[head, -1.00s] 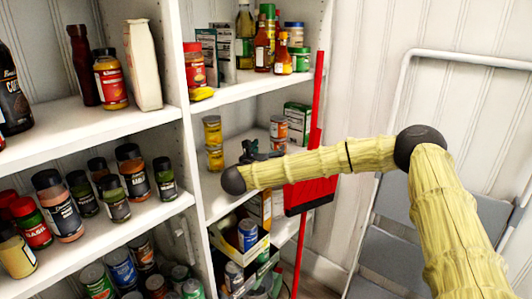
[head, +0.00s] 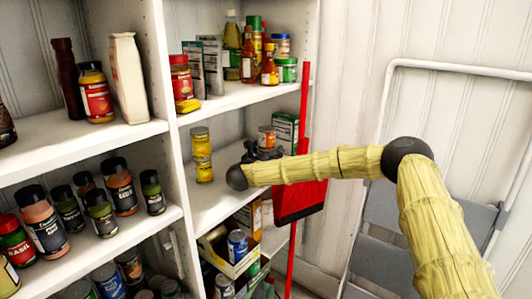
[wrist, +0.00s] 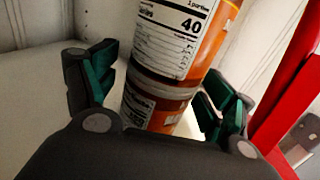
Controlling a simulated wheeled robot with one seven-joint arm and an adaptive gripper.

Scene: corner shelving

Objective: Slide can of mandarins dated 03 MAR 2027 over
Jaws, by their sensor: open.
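Two orange cans stand stacked on the middle shelf; the upper can (wrist: 180,40) has a white nutrition label, and the lower can (wrist: 150,105) sits directly below it. No date is readable on either, so I cannot tell which date they carry. In the head view the upper orange can (head: 266,138) shows above my gripper, which hides the lower one. My gripper (wrist: 160,82) is open, with one dark and green finger on each side of the stack. Whether a finger touches a can is unclear. Two yellow cans (head: 202,155) stand stacked to the left on the same shelf.
A red dustpan (head: 300,198) with a long handle is close on the right. A green and white box (head: 285,130) stands behind the orange cans. Bare shelf (head: 215,200) lies in front of the yellow cans. A grey folding step stool (head: 385,230) leans at the right.

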